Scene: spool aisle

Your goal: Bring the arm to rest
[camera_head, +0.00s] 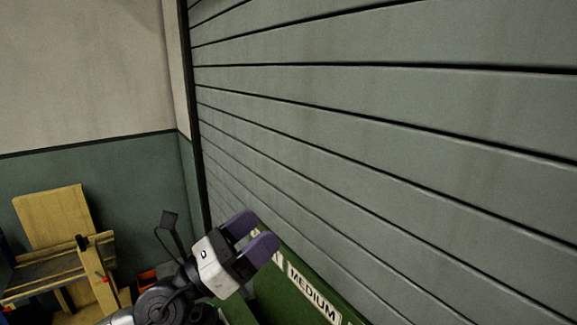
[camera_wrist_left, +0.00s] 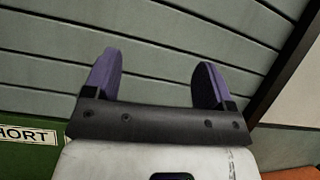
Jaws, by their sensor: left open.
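My left gripper (camera_head: 252,237) is in the lower middle of the head view, its arm coming in from the lower left. Its two purple fingers are apart with nothing between them. The left wrist view also shows the gripper (camera_wrist_left: 155,82), with an empty gap between the fingers and grey slats behind. In the head view the gripper is in front of the slatted wall, near the top of a green unit. My right gripper is not in either view.
A grey slatted wall or shutter (camera_head: 400,110) fills the right side. The green unit bears a "MEDIUM" label (camera_head: 314,294); a "SHORT" label (camera_wrist_left: 28,136) shows in the wrist view. A wooden bench (camera_head: 60,265) stands at the lower left, with an orange object (camera_head: 147,280) beyond it.

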